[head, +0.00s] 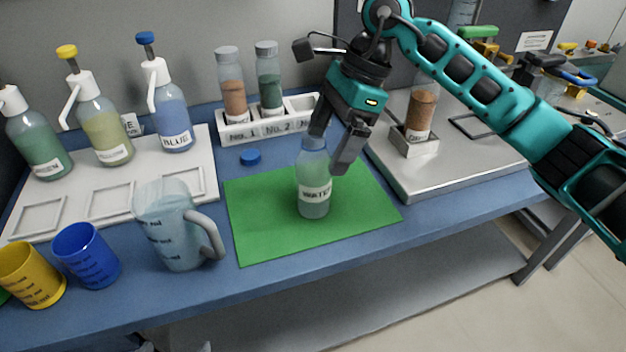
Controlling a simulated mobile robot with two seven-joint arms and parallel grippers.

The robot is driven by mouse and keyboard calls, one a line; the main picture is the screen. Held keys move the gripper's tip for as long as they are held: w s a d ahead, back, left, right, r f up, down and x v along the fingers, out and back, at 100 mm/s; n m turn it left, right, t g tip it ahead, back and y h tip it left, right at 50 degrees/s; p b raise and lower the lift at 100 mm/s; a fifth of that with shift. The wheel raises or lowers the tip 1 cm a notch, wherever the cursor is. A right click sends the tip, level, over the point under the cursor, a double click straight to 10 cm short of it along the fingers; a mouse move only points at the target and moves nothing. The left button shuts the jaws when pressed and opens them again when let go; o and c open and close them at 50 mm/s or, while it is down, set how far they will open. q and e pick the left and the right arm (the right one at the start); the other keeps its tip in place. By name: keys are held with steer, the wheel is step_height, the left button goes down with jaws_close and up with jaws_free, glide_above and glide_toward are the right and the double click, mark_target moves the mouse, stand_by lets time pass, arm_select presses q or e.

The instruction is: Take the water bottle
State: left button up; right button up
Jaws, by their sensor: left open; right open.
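The water bottle (313,180) is clear with bluish liquid and a white label reading WATER. It stands upright on the green mat (260,225) in the middle of the table. My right gripper (331,150) comes in from the upper right and points down at the bottle's top. Its fingers are open, and one overlaps the bottle's cap and neck in the picture. I cannot tell whether they touch it. Only small parts of my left gripper (176,346) show at the bottom edge, below the table's front, far from the bottle.
A clear handled jug (172,232) stands left of the mat, with blue (86,255) and yellow (32,275) cups beyond. Pump bottles stand on a white tray (205,180). A bottle rack (265,128) is behind, a metal-topped device (455,170) right.

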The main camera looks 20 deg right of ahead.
mark_target(314, 164)
steer(key=shift+w+x, duration=0.2)
steer(key=shift+x, duration=1.25)
steer(key=shift+w+x, duration=0.2)
steer(key=shift+x, duration=1.25)
steer(key=shift+a, duration=0.1)
steer(key=c, duration=1.1)
steer(key=shift+r, duration=0.2)
